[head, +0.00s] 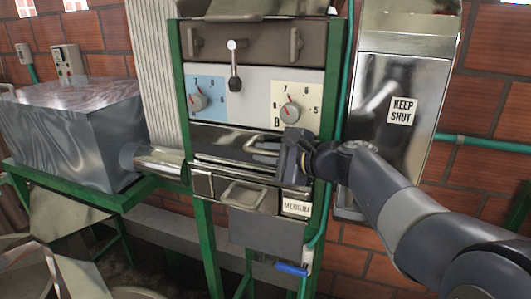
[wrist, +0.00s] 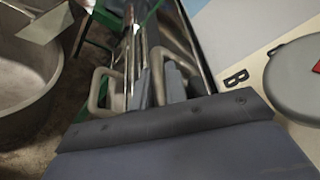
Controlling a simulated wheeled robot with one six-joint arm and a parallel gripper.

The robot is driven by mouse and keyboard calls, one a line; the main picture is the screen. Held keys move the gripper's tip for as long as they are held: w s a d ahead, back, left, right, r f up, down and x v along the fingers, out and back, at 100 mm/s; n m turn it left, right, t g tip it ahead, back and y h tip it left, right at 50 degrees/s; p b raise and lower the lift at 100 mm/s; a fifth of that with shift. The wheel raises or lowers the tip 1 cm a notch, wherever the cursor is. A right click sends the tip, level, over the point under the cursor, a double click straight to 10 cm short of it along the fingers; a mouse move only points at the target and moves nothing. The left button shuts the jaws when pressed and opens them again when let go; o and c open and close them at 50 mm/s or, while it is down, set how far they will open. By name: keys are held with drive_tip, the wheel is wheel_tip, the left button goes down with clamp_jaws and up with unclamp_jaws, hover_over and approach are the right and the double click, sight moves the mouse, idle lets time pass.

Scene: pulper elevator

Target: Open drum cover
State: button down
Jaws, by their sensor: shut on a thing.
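The drum cover (head: 222,143) looks to be the shiny metal panel below the dials on the green-framed machine. My gripper (head: 272,151) reaches in from the right and is shut on this handle. In the wrist view, the handle (wrist: 158,66) rises between my two grey fingers, and my gripper (wrist: 160,88) hides its lower part. The panel's far edge and any gap behind it are hard to make out.
A lower drawer front with a handle (head: 241,193) and a MEDIUM label (head: 296,207) sits just below. Two dials (head: 290,112) and a lever (head: 235,66) are above. A metal chute marked KEEP SHUT (head: 402,111) stands right. A grey tank (head: 72,130) stands left.

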sight(262, 167)
drive_tip(key=shift+f+b, duration=0.15)
drive_tip(key=shift+b, duration=0.25)
drive_tip(key=b, duration=0.3)
drive_tip(key=shift+s+a+f+n, duration=0.15)
drive_tip(key=shift+s+f+n, duration=0.15)
drive_tip(key=shift+f+n, duration=0.1)
drive_tip(key=s+f+n+t+y+b, duration=0.1)
drive_tip(key=n+b, duration=0.3)
drive_tip(key=b, duration=0.8)
drive_tip(key=s+f+n+t+y+b, duration=0.1)
drive_tip(key=f+n+b, duration=0.3)
drive_tip(key=b, duration=0.9)
drive_tip(key=s+a+f+n+y+b, duration=0.1)
drive_tip(key=n+b, duration=0.5)
drive_tip(key=b, duration=0.7)
wheel_tip(262, 167, down, 2)
drive_tip(key=shift+f+t+y, duration=0.1)
drive_tip(key=shift+t+y, duration=0.3)
drive_tip(key=shift+y, duration=0.4)
drive_tip(key=shift+n+b, duration=0.3)
drive_tip(key=shift+b, duration=0.2)
drive_tip(key=c, duration=1.4)
unclamp_jaws()
drive_tip(key=shift+c, duration=0.2)
